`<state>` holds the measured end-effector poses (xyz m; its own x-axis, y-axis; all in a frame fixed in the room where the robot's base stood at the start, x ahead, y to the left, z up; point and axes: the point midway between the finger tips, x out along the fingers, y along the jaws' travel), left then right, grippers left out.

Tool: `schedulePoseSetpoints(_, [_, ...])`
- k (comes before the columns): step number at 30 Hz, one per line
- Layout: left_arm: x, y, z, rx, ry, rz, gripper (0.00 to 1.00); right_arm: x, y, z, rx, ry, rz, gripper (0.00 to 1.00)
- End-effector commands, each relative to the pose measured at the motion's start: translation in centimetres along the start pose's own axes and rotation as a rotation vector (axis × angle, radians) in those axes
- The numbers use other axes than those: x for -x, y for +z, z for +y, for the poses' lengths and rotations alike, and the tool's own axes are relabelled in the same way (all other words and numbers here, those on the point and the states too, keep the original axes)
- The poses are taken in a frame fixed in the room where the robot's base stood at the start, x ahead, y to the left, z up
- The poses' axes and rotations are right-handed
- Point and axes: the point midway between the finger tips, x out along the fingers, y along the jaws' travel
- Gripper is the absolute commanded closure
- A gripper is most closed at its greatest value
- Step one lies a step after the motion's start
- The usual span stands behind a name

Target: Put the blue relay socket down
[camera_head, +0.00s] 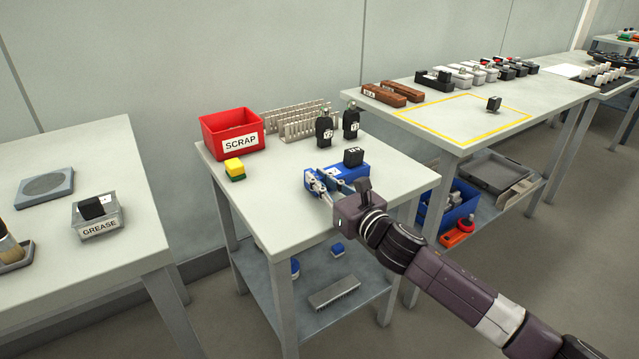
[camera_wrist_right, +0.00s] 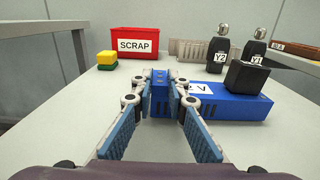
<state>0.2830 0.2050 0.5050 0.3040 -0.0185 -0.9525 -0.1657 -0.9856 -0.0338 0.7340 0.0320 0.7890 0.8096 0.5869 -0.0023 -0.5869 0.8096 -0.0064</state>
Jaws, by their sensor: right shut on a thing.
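The blue relay socket (camera_wrist_right: 160,91) shows as a blue slotted piece between my right fingertips in the wrist view. My right gripper (camera_wrist_right: 161,98) is shut on it, low over the middle table. A longer blue body (camera_wrist_right: 235,106) with a white label lies close to the right of the fingers; I cannot tell if it joins the held piece. A black block (camera_wrist_right: 246,77) stands on this body. In the head view the blue body (camera_head: 352,174) is near the table's right edge, and my right gripper (camera_head: 322,184) is at its left. My left gripper is not in view.
On the middle table (camera_head: 275,205) stand a red SCRAP bin (camera_head: 231,133), a yellow-green block (camera_head: 235,169), grey slotted ducts (camera_head: 300,122) and two black labelled parts (camera_head: 324,130). The front left of the tabletop is clear. A yellow-outlined area (camera_head: 455,118) is on the right table.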

Motion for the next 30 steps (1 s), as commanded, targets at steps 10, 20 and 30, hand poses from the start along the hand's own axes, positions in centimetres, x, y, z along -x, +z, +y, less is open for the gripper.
schedulePoseSetpoints(10, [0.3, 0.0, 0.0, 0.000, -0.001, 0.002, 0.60, 0.0, -0.2, 0.0, 0.000, 0.001, -0.002, 1.00])
schedulePoseSetpoints(20, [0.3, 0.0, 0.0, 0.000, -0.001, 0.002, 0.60, 0.0, -0.3, 0.0, -0.001, 0.000, -0.001, 0.69])
schedulePoseSetpoints(30, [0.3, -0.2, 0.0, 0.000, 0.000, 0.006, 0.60, 1.5, -0.1, -0.1, -0.001, 0.000, 0.000, 0.69])
